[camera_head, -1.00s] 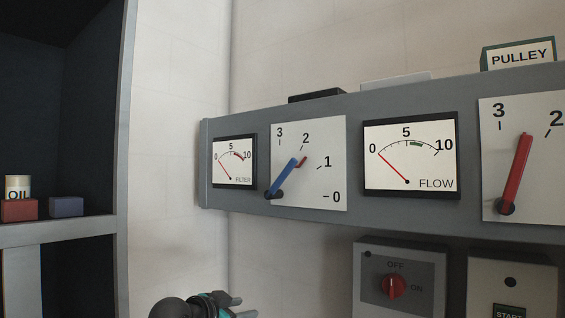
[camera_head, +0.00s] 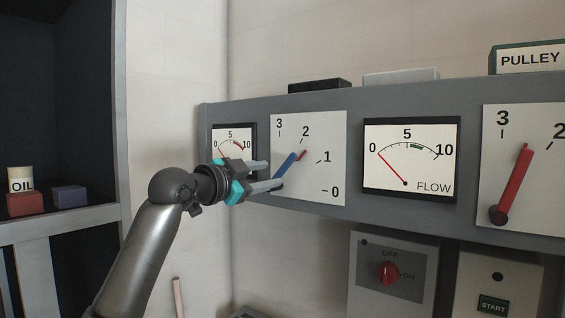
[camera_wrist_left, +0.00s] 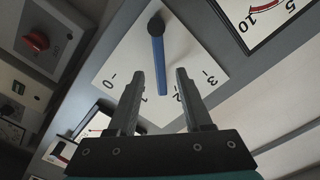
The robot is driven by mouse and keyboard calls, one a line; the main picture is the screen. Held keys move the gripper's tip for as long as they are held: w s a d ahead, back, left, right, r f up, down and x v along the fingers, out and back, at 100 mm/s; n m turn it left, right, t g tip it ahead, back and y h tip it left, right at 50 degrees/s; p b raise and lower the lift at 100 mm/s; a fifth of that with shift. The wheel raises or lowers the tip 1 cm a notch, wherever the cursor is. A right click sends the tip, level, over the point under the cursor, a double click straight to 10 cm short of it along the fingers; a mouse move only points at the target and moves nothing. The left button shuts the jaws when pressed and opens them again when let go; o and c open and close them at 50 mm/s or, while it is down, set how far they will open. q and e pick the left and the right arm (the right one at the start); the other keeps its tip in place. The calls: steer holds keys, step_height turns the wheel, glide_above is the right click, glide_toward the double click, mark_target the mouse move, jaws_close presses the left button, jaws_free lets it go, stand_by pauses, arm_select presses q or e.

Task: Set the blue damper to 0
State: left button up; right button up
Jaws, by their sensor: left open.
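The blue damper lever (camera_head: 287,165) is on a white dial plate (camera_head: 310,185) marked 0 to 3. It pivots at the plate's lower left and points up and right, between 1 and 2, nearer 2. A small red piece shows by its tip. My left gripper (camera_head: 275,174) is open in front of the plate's left side, by the lever. In the left wrist view its two fingers (camera_wrist_left: 158,74) are either side of the blue lever (camera_wrist_left: 158,62), with visible gaps; contact is not seen. My right gripper is not in view.
The FILTER gauge (camera_head: 222,142), partly behind my left gripper, is left of the plate. The FLOW gauge (camera_head: 410,155) is to the right, then a red lever (camera_head: 513,180) on another dial. A red OFF/ON knob (camera_head: 388,273) and a START button box (camera_head: 495,300) are below.

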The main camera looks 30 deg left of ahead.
mark_target(280, 172)
arm_select(q)
steer(key=shift+w+d+p, duration=0.15)
steer(key=shift+w+p, duration=0.4)
steer(key=shift+w, duration=1.05)
steer(key=shift+w+d+p, duration=0.1)
steer(key=shift+w+p, duration=0.4)
steer(key=shift+w, duration=1.05)
jaws_close()
steer(key=shift+f, duration=0.1)
